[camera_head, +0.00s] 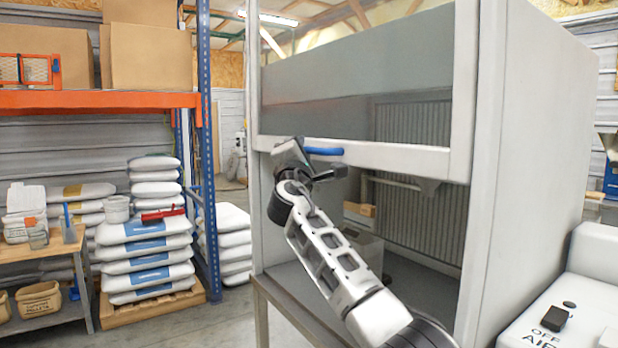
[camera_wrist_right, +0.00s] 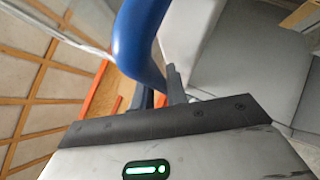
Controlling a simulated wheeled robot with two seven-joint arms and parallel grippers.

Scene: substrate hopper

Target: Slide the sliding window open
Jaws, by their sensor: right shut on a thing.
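The sliding window (camera_head: 400,157) is a glass pane with a pale bottom rail in the front of a large white cabinet (camera_head: 535,150). Its rail stands well above the cabinet floor, with an open gap below it. A blue handle (camera_head: 323,151) sits on the rail. My right gripper (camera_head: 318,168) is at the handle and shut on it; the arm reaches up from the lower right. In the right wrist view the blue handle (camera_wrist_right: 138,40) curves down to the dark fingers (camera_wrist_right: 163,90), and the exact contact is partly hidden. My left gripper is out of view.
Inside the cabinet, a clear box and a small carton (camera_head: 360,209) show behind my arm. A blue rack post (camera_head: 208,150), stacked white sacks (camera_head: 145,250) and a wooden bench (camera_head: 40,250) stand left. A white unit (camera_head: 575,310) with a black switch stands right.

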